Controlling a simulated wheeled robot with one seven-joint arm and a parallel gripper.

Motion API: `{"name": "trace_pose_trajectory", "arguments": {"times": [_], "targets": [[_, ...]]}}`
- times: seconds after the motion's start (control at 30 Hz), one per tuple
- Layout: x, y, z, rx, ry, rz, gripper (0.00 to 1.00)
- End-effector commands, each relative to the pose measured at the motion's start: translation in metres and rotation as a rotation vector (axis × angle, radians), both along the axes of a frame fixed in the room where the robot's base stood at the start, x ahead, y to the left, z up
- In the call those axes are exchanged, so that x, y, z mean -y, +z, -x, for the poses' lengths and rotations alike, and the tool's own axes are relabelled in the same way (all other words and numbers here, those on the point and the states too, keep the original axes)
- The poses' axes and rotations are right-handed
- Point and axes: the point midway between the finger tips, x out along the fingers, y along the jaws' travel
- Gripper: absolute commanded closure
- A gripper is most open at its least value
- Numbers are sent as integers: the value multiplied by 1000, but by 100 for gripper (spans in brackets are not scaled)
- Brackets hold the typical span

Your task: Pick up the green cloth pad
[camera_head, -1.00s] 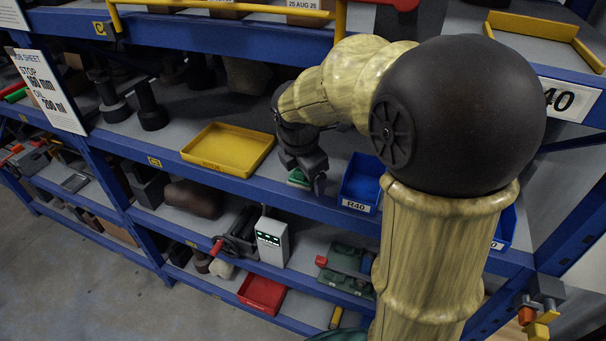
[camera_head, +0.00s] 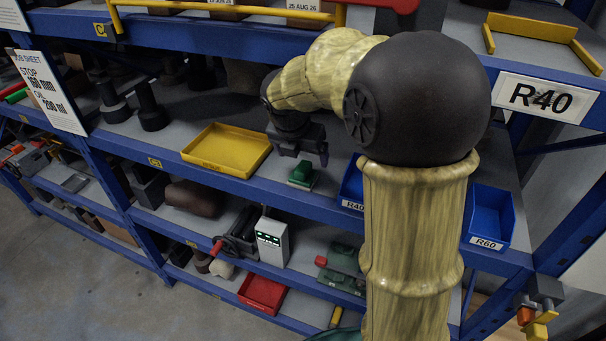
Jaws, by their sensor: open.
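The green cloth pad (camera_head: 302,174) lies on the grey middle shelf near its front edge, between the yellow tray and the blue bins. It looks like a small block with a raised top; fine detail is too small to tell. My gripper (camera_head: 303,156) is dark, open and empty. It hangs just above and behind the pad in the picture, with a small gap showing between them. The pad is fully in view.
A yellow tray (camera_head: 227,150) stands left of the pad. A blue R40 bin (camera_head: 351,190) is close on the right, partly hidden by my arm. A blue R60 bin (camera_head: 490,218) stands farther right. The blue upper shelf beam (camera_head: 200,38) runs above my gripper.

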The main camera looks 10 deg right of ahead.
Motion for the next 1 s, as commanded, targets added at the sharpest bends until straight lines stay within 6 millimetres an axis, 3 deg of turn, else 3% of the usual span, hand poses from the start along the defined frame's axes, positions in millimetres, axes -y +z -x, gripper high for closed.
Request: {"name": "trace_pose_trajectory", "arguments": {"times": [0.2,0.67,1.0], "targets": [[7,-31,-10,-3,1,-1,15],[8,-39,-14,-1,0,-1,15],[13,-77,-31,-4,0,1,15]]}}
